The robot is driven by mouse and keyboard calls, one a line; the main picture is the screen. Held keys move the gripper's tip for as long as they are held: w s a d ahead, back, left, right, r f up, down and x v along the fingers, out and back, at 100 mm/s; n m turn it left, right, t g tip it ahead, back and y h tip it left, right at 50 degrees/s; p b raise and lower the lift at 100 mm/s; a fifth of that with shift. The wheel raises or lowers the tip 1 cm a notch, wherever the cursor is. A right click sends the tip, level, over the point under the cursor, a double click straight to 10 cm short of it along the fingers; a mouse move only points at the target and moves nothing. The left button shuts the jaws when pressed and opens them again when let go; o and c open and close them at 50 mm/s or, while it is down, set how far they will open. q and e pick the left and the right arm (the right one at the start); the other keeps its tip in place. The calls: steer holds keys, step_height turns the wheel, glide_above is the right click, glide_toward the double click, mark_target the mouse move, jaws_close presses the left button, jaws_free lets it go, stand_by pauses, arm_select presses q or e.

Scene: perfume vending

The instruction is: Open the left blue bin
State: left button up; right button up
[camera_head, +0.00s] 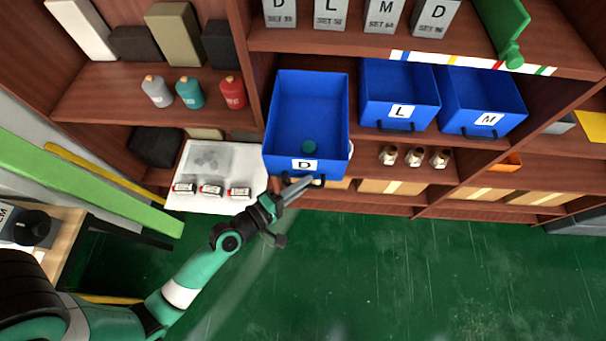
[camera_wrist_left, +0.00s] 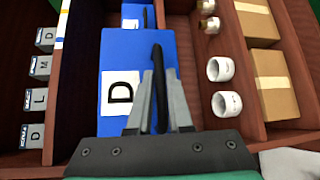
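The left blue bin (camera_head: 306,95), labelled D, is pulled well out of its shelf bay, farther out than the two bins beside it. A small teal round item (camera_head: 309,147) lies inside near its front. My left gripper (camera_head: 306,183) is at the black handle on the bin's front. In the left wrist view, the gripper's fingers (camera_wrist_left: 160,105) sit on either side of the black handle (camera_wrist_left: 158,75) and look shut on it, with the D-labelled front (camera_wrist_left: 121,92) behind. My right gripper is in neither view.
Blue bins labelled L (camera_head: 399,84) and M (camera_head: 482,90) sit to the right. Several small jars (camera_head: 414,157) stand on the shelf below them. A white board with small items (camera_head: 231,170) is left of the open bin. The green floor (camera_head: 420,270) in front is clear.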

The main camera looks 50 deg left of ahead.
arm_select(q)
steer(key=o, duration=0.3)
steer(key=shift+o, duration=0.2)
steer(key=shift+s, duration=0.1)
steer(key=s+r+b, duration=0.1)
steer(key=s+b, duration=0.2)
steer(key=s, duration=0.8)
steer(key=shift+s+r, duration=0.15)
steer(key=shift+r, duration=0.25)
